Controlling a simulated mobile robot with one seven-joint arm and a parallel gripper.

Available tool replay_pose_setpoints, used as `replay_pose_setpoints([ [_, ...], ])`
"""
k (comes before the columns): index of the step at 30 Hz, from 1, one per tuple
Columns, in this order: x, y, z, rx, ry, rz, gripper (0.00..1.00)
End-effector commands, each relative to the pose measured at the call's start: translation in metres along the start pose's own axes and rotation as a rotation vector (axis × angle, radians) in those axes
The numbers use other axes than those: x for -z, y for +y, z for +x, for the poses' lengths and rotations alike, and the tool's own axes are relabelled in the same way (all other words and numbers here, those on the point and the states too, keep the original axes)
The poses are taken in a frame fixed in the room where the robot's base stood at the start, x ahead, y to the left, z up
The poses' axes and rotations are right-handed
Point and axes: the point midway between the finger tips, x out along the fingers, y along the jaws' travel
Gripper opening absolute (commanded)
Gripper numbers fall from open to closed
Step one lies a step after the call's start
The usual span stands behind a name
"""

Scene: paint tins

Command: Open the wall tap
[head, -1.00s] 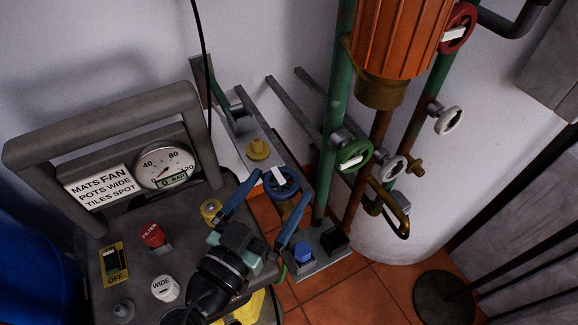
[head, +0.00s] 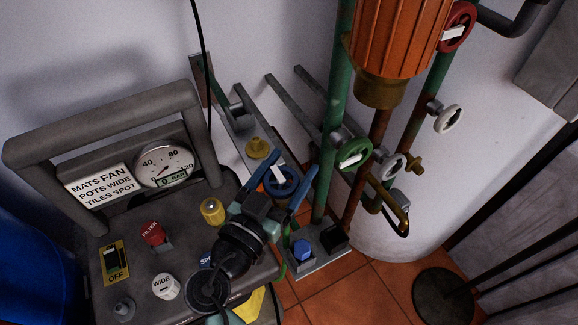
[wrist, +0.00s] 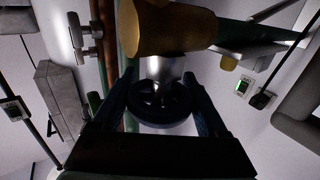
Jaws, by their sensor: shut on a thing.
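A wall tap with a blue handwheel (head: 290,186) and a white tag sits on the pipework in the middle of the head view. My gripper (head: 284,172) has its two blue fingers on either side of this wheel, shut on it. In the wrist view the wheel looks dark (wrist: 165,112), with spokes, and lies between the fingers of my gripper (wrist: 159,74). A brass body (wrist: 165,28) stands beyond it. The wheel's near edge is partly hidden by my gripper in the head view.
A green handwheel (head: 354,153), white handwheels (head: 449,118) and a red handwheel (head: 459,27) sit on pipes to the right. A machine with a gauge (head: 164,166) and knobs stands at left. A blue-capped fitting (head: 302,250) is just below.

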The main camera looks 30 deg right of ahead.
Motion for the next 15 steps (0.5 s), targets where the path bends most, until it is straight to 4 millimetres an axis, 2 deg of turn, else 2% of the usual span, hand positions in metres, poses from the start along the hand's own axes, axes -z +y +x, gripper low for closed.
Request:
replay_pose_setpoints([
  [1,0.0,0.0001,-0.0001,0.0,0.0,0.0,0.37],
  [4,0.0,0.0001,-0.0002,0.0,0.0,0.0,0.2],
  [15,-0.0009,-0.0009,-0.0006,0.068,0.0,-0.001,0.2],
])
